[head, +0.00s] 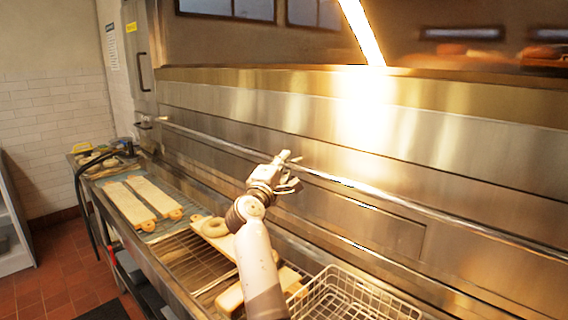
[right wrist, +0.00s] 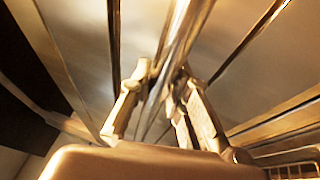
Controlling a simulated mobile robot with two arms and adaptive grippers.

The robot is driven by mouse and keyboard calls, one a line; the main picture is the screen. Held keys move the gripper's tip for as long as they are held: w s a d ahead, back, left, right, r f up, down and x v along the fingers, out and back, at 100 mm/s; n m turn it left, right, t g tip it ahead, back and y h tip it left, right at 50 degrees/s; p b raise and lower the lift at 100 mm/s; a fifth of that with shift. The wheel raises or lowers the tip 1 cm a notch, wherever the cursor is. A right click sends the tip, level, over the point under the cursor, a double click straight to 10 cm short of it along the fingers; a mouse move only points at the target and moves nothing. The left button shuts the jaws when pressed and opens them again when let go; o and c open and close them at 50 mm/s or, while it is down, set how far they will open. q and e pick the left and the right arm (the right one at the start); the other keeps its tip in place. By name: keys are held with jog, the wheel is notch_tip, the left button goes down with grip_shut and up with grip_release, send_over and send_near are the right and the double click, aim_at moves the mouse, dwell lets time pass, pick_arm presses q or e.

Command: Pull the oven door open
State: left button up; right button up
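The oven front (head: 430,140) is a wide brushed-steel panel across the right of the head view. A long round metal handle bar (head: 400,194) runs along it, sloping down to the right. The panel looks flush with the front. My right gripper (head: 291,171) is at the bar, its fingers apart above and below it. In the right wrist view the bar (right wrist: 187,25) runs between the two fingers (right wrist: 160,80), with a small gap visible. Whether either finger touches the bar is unclear. My left gripper is not in view.
Tiled floor (head: 60,265) is free at left.

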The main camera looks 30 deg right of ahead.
grip_shut()
dwell(0.3)
